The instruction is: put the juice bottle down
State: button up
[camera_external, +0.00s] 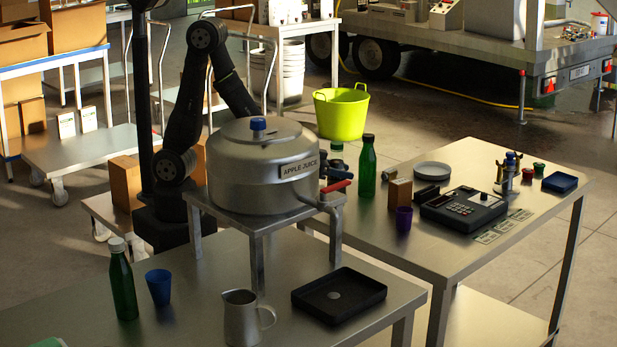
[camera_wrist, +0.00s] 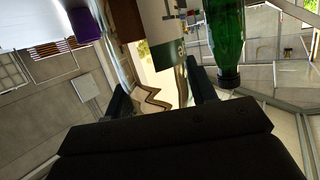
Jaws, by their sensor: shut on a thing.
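My gripper (camera_external: 326,172) is beyond the juice tank and partly hidden by it, at the left rear edge of the right table. It is shut on the juice bottle (camera_external: 337,148), whose green upper part shows above the dark fingers. In the wrist view my gripper (camera_wrist: 161,97) has a finger on each side of a clear, shiny body, the juice bottle (camera_wrist: 158,68). The bottle's base is hidden in the external view, so I cannot tell whether it touches the table. A green bottle with a dark cap (camera_external: 367,168) stands upright just right of it, also in the wrist view (camera_wrist: 226,42).
The tank (camera_external: 262,180) stands on a raised stand at left. On the right table (camera_external: 440,255) are a small box (camera_external: 400,192), a purple cup (camera_external: 404,220), a grey plate (camera_external: 433,170) and a black keypad device (camera_external: 463,209). The table's near left part is bare.

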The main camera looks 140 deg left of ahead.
jog(key=shift+f, duration=0.7)
jog(key=shift+f, duration=0.15)
jog(key=o, duration=1.4)
jog(key=v, duration=1.2)
jog(key=shift+w+a, duration=0.1)
